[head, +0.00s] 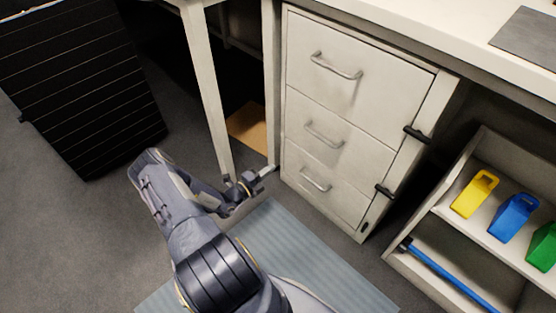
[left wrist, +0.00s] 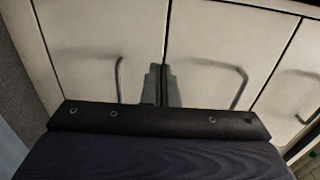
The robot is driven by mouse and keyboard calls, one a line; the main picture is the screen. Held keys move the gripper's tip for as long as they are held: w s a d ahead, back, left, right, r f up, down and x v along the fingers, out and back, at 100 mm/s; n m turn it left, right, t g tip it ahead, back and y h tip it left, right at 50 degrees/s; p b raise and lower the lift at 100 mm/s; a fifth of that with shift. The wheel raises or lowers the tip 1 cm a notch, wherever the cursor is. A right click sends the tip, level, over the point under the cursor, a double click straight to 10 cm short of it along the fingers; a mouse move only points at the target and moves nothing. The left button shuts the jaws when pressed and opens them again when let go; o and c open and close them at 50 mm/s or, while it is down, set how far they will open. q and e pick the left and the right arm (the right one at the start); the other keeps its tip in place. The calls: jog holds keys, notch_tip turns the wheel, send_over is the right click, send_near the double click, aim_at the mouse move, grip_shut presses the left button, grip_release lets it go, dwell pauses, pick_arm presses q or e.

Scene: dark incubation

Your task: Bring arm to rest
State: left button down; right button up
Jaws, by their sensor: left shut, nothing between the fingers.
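My left arm (head: 210,265) comes up from the bottom of the head view and bends at the elbow. Its gripper (head: 266,171) is small in this view, near the lower left side of the white drawer cabinet (head: 355,115). In the left wrist view the two dark fingers of my left gripper (left wrist: 162,85) are together, with nothing between them. Behind them are pale drawer fronts with metal handles (left wrist: 240,88). The fingers appear apart from the handles. My right gripper is not in view.
A white table leg (head: 208,85) stands left of the cabinet.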

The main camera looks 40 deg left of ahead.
pick_arm(q)
jog(key=shift+s, duration=0.7)
